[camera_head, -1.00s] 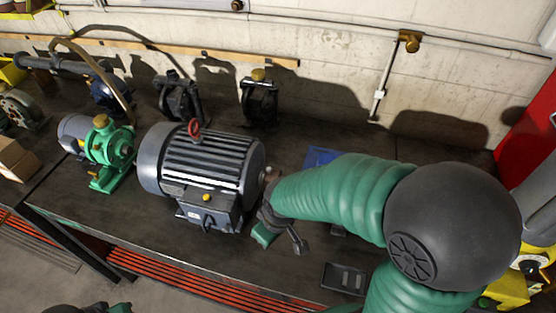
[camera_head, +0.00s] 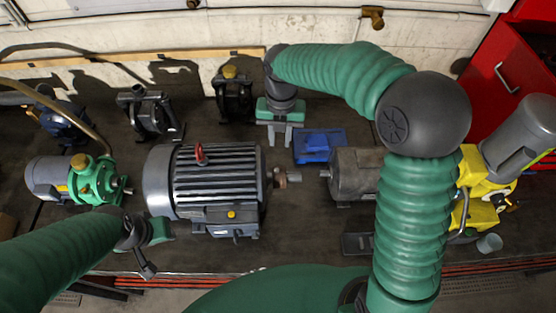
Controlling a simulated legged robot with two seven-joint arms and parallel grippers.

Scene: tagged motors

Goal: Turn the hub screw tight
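A large grey finned motor (camera_head: 215,185) with a red lifting ring stands on the dark bench. On its right end is a small brownish hub (camera_head: 287,177) on the shaft; its screw is too small to make out. My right gripper (camera_head: 280,137) points down beyond the hub, apart from it, with its two grey fingers spread and nothing between them. My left gripper (camera_head: 147,262) is at the bench's front edge, in front of the motor's left end. It shows from the side, so its opening is unclear.
A grey motor (camera_head: 352,175) stands right of the hub, partly behind my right arm. A green pump (camera_head: 92,180) is at left, a black tray (camera_head: 357,244) in front, and a yellow machine (camera_head: 480,190) at right.

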